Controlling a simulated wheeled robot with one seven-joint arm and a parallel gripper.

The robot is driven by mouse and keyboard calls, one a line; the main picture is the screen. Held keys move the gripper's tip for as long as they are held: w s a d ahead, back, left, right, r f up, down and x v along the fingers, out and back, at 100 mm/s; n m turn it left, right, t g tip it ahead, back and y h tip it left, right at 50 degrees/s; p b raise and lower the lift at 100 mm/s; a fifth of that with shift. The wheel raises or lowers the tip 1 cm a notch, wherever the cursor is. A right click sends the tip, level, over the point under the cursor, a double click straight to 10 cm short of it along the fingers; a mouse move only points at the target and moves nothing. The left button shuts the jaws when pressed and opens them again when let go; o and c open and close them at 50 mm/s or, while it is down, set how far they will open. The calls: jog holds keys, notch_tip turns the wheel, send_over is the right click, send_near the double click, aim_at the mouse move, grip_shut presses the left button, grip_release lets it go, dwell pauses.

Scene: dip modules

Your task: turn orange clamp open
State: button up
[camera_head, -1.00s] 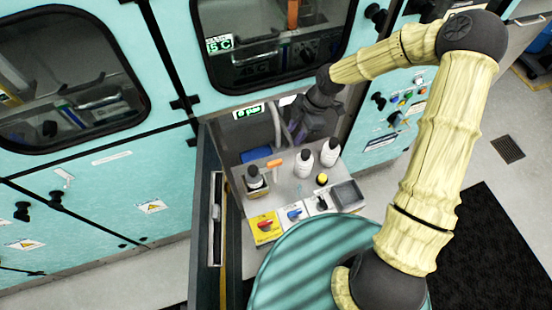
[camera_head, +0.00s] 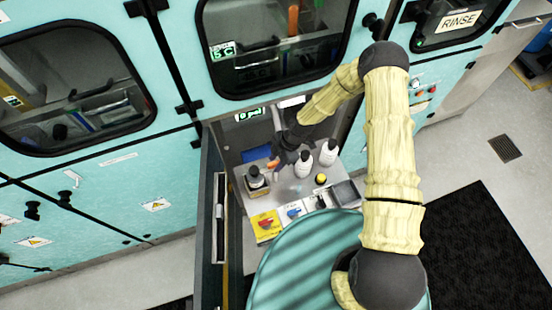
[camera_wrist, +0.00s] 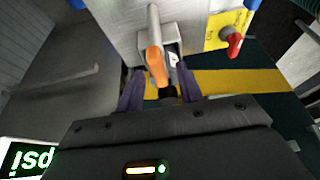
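The orange clamp (camera_wrist: 155,62) is an orange-tipped lever on a grey rod and bracket, seen at the upper middle of the wrist view. In the head view its orange part (camera_head: 272,165) shows beside my gripper (camera_head: 279,160), partly covered by it. In the wrist view my gripper (camera_wrist: 160,78) has its two purple fingers apart, one on each side of the orange lever. The lever lies between them in the picture; I cannot tell whether either finger touches it. A dark round part (camera_wrist: 168,94) sits just below the lever.
A dark-capped bottle (camera_head: 257,181) stands in a grey holder, left of the clamp. Two white bottles (camera_head: 304,164) stand to its right. A yellow panel with a red knob (camera_head: 265,225) and a blue knob (camera_head: 293,212) are at the front. An open door (camera_head: 217,215) bounds the left.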

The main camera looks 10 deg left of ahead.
jog(key=shift+f, duration=0.15)
grip_shut()
jog(key=shift+a, duration=0.2)
jog(key=shift+d, duration=0.15)
